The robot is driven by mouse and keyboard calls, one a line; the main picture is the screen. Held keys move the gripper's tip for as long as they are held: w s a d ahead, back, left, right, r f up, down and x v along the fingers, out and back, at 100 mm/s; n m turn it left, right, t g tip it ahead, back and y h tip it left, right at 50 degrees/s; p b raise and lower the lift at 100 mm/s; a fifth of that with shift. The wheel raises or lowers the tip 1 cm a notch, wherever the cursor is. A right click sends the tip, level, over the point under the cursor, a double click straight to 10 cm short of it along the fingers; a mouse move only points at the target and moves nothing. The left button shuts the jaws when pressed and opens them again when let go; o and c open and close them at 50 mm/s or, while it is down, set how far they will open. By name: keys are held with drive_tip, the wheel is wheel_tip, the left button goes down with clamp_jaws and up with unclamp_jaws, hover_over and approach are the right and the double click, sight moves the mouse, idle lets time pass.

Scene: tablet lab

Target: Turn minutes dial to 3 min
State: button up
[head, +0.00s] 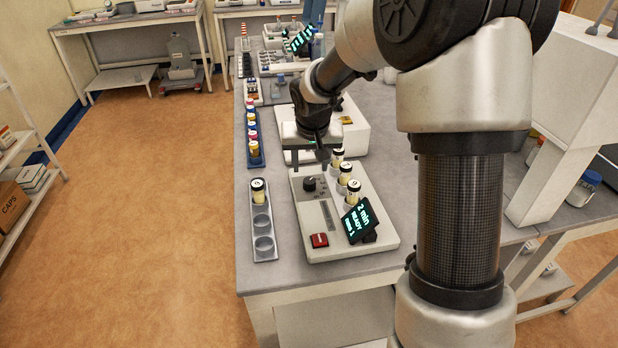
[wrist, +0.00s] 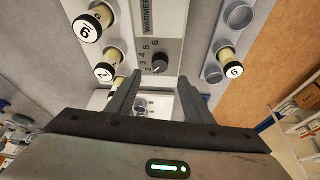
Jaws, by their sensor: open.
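The minutes dial (head: 309,184) is a black round knob on the grey-white warmer unit (head: 345,235) on the bench. In the wrist view the dial (wrist: 159,65) has printed numbers beside it; its pointer position is too small to tell. The tilted display (head: 361,220) reads "2 min" and "READY". My gripper (head: 323,155) is above the far end of the unit, behind the dial. In the wrist view my gripper (wrist: 160,76) is open and empty, with the dial just beyond and between its fingertips in the picture. Whether they touch it cannot be told.
Several capped vials (head: 345,172) stand in the unit's right side, close to the dial. A red switch (head: 319,240) is at its front. A grey rack (head: 265,245) with one vial stands to the left. A blue rack (head: 256,159) is farther back.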

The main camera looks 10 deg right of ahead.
sight(310, 181)
drive_tip(key=x, duration=0.8)
drive_tip(key=shift+w+f, duration=0.15)
drive_tip(key=shift+f, duration=0.1)
drive_tip(key=shift+b, duration=0.3)
drive_tip(key=c, duration=1)
